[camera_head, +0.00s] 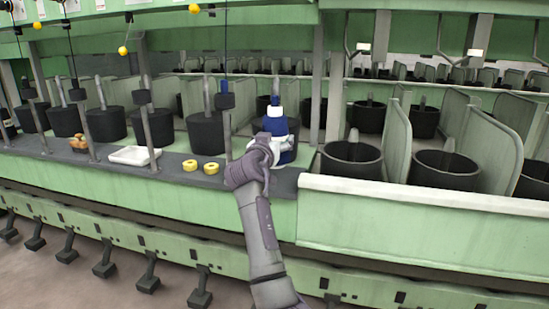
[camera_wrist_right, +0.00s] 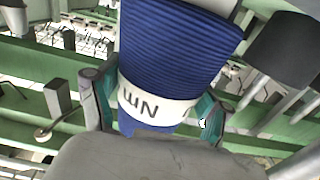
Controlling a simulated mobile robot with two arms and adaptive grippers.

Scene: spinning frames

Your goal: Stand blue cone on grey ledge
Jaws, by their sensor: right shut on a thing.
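The blue cone (camera_head: 276,126) shows in the head view with a white tip at its top, and looks about upright. My right gripper (camera_head: 266,150) is shut on it, over the rear part of the grey ledge (camera_head: 175,174). The wrist view shows the cone's ridged blue side (camera_wrist_right: 180,50) and a white lettered band between the two fingers (camera_wrist_right: 155,110). The gripper hides part of the cone's lower end, so I cannot tell whether it touches the ledge. My left gripper is not in view.
Two yellow rings (camera_head: 211,168), a white tray (camera_head: 134,155) and small brown things (camera_head: 79,144) lie on the ledge to the left. Black cylinders (camera_head: 205,135) and thin upright posts stand behind and along it. Black cans (camera_head: 350,160) stand to the right.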

